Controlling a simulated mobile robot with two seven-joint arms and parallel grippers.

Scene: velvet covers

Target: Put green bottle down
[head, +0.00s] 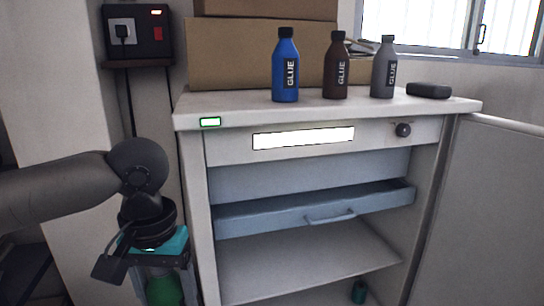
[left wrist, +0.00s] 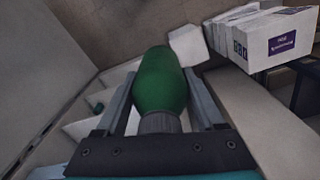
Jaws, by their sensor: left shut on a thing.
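The green bottle (left wrist: 160,82) is between the fingers of my left gripper (left wrist: 165,105), which is shut on it. In the left wrist view its grey neck is nearest the gripper and its body points away from it. In the head view my left gripper (head: 165,277) hangs low at the left, beside the cabinet's left side, with part of the green bottle (head: 164,291) visible at the bottom edge. The bottle's lower end is cut off there. My right gripper is not in view.
On the cabinet top (head: 225,104) stand a blue bottle (head: 286,70), a brown bottle (head: 335,70), a grey bottle (head: 383,72) and a black case (head: 428,90). The top's front left is clear. A blue drawer (head: 290,214) sits inside. White boxes (left wrist: 275,38) show in the wrist view.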

